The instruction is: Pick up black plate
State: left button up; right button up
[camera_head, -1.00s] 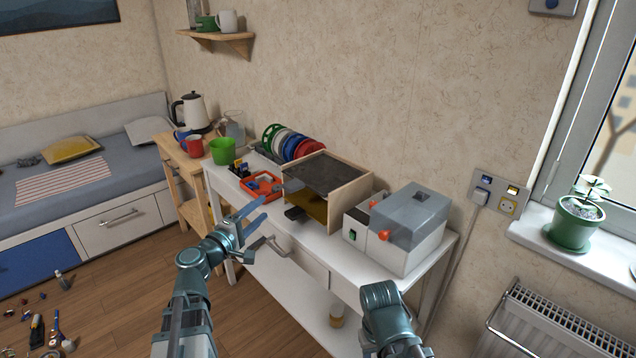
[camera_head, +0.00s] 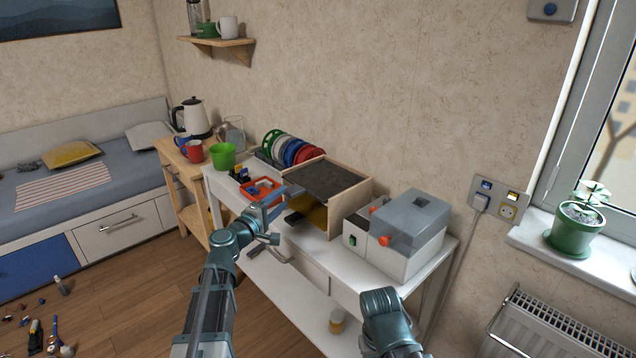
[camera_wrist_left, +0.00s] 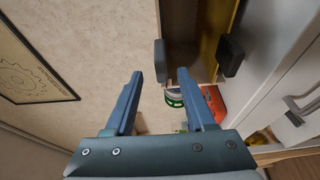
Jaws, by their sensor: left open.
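A rack of upright coloured plates stands at the back of the white table, with a green plate (camera_head: 270,141), white ones, a blue one (camera_head: 291,152) and a red one (camera_head: 305,154). I cannot make out a black plate among them for certain. A dark flat panel (camera_head: 330,177) lies on top of the wooden box. My left gripper (camera_head: 282,202) is open and empty, in front of the box's left side and apart from the plates. Its open fingers show in the left wrist view (camera_wrist_left: 158,76), with the green plate (camera_wrist_left: 174,98) beyond them.
An orange tray (camera_head: 262,186) sits left of the wooden box (camera_head: 345,205). A green cup (camera_head: 224,156) stands farther left. A grey-and-white machine (camera_head: 405,232) stands to the right. A black knob (camera_wrist_left: 231,56) shows in the left wrist view.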

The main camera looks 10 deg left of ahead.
aim_at(287, 195)
pick_arm(q)
jog(key=x, duration=0.4)
jog(key=shift+w+d+f, duration=0.1)
jog(key=shift+w+d, duration=0.1)
jog(key=shift+w, duration=0.05)
grip_shut()
